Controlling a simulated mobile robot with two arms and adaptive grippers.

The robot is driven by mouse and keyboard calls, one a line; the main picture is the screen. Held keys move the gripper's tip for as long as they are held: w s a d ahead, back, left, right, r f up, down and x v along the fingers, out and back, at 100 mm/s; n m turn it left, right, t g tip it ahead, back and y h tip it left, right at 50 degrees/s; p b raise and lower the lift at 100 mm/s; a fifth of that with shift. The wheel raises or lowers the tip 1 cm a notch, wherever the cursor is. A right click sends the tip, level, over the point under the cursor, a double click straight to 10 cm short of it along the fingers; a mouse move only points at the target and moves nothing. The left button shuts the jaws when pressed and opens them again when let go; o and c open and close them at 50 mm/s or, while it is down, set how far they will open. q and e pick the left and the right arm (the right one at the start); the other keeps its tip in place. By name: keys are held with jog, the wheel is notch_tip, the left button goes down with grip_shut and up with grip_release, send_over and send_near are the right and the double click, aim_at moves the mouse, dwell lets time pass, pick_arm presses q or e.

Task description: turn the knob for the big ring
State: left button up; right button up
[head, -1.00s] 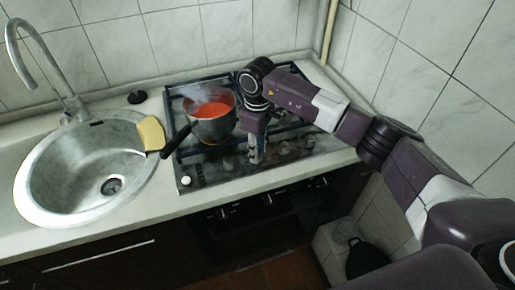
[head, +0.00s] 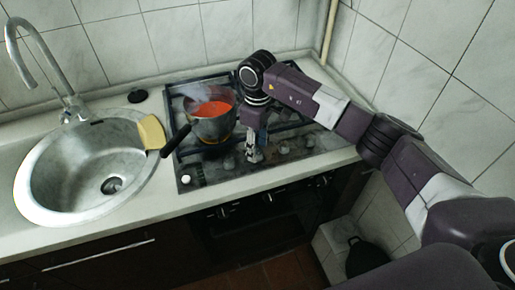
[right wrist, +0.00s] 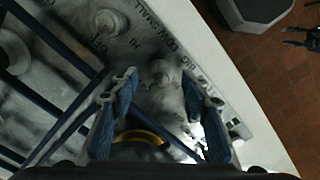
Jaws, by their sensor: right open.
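The black cooktop (head: 215,172) has a row of knobs along its front edge. My right gripper (head: 254,157) points down over this front strip. In the right wrist view my right gripper (right wrist: 160,82) is open, with one blue-padded finger on each side. A pale round knob (right wrist: 163,74) lies between and just beyond the fingertips; I cannot tell whether they touch it. Lettering beside it seems to include "BIG". Another knob (right wrist: 104,20) lies farther up in that view. In the head view two knobs (head: 284,148) show right of the gripper. My left gripper is not in view.
A pot of red food (head: 212,125) stands on the cooktop, left of my right gripper, its dark handle toward the sink. A yellow sponge (head: 152,132) lies at the rim of the steel sink (head: 75,175). A tiled wall (head: 440,60) bounds the right side.

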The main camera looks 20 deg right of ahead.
notch_tip(320, 180, up, 11)
jog(key=shift+f, duration=0.2)
dwell(0.5)
